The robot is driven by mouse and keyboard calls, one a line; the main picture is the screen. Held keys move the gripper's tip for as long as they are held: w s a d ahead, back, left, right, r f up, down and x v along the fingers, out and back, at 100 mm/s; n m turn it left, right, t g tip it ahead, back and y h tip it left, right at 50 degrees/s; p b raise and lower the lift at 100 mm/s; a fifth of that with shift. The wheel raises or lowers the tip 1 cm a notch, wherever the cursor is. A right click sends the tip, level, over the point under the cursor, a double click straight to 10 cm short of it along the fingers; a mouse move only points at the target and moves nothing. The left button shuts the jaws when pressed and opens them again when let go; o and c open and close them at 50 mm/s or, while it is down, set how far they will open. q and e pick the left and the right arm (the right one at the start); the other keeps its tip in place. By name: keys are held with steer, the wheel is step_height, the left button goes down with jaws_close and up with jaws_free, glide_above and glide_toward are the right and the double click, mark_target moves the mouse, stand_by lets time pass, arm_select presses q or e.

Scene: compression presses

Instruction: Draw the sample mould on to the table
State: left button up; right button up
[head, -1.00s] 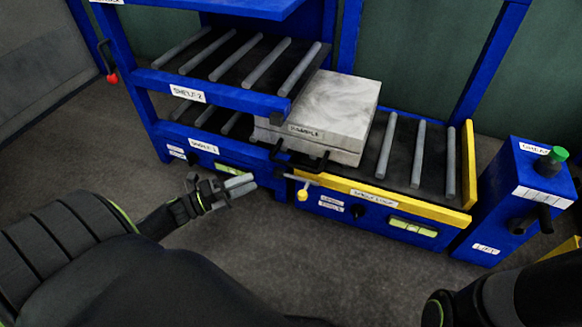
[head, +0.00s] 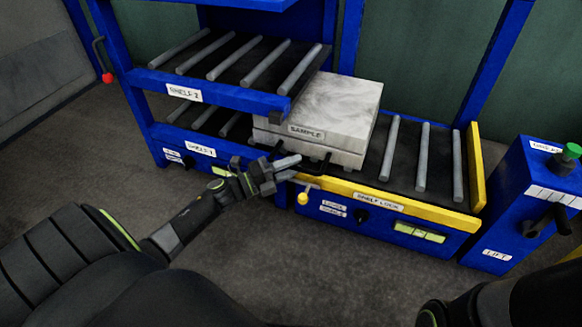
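The sample mould (head: 338,105) is a pale grey block labelled SAMPLE. It lies partly at the right end of the lower shelf (head: 213,117) and partly on the roller table (head: 404,155). Black handles (head: 318,166) stick out from its front. My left gripper (head: 290,167) is at the mould's front, close to the left handle, with a small gap showing between its grey fingers. I cannot tell whether it touches the handle. My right gripper is not in view; only part of my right arm shows at the bottom right.
A yellow-knobbed shelf lock lever (head: 303,198) hangs just below my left gripper. A yellow rail (head: 385,201) edges the table's front, and a yellow stop (head: 475,168) its right end. A blue lift console (head: 520,205) stands right. Rollers right of the mould are clear.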

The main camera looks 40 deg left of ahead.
mark_target(309, 172)
arm_select(q)
steer(key=shift+c, duration=0.2)
jaws_close()
steer(key=shift+d, duration=0.15)
steer(key=d+p, duration=0.1)
steer(key=d, duration=0.1)
steer(key=w+d+p, duration=0.1)
steer(key=d, duration=0.1)
steer(key=shift+d+r, duration=0.1)
steer(key=shift+w+d, duration=0.15)
steer(key=shift+d, duration=0.2)
steer(key=shift+c, duration=2)
jaws_free()
steer(key=shift+a, duration=0.1)
steer(key=o, duration=0.4)
steer(key=shift+a, duration=0.2)
steer(key=shift+o, duration=0.2)
